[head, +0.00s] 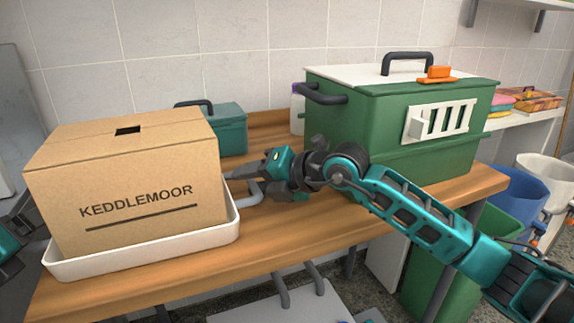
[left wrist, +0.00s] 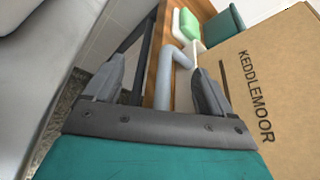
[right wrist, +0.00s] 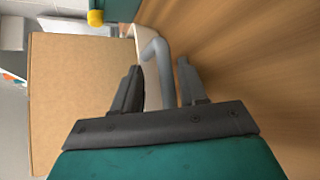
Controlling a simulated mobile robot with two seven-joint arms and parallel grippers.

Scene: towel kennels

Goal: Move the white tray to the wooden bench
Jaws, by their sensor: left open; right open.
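The white tray (head: 150,260) is at the left end of the wooden bench (head: 300,235), with a large cardboard box marked KEDDLEMOOR (head: 130,190) standing in it. My right gripper (head: 245,184) is at the tray's right end, open. In the right wrist view its fingers (right wrist: 160,88) are on either side of a grey handle (right wrist: 157,62), with a gap. In the left wrist view my left gripper (left wrist: 160,85) is open, with a grey handle (left wrist: 164,85) between its fingers. In the head view its fingers are hidden, and only part of my left arm shows at the left edge.
A green crate with a white lid (head: 345,120) stands on the bench to the right, behind my right arm. A small teal case (head: 230,130) stands behind the box. Blue (head: 520,190) and white (head: 545,175) bins are at the far right. The bench's front middle is clear.

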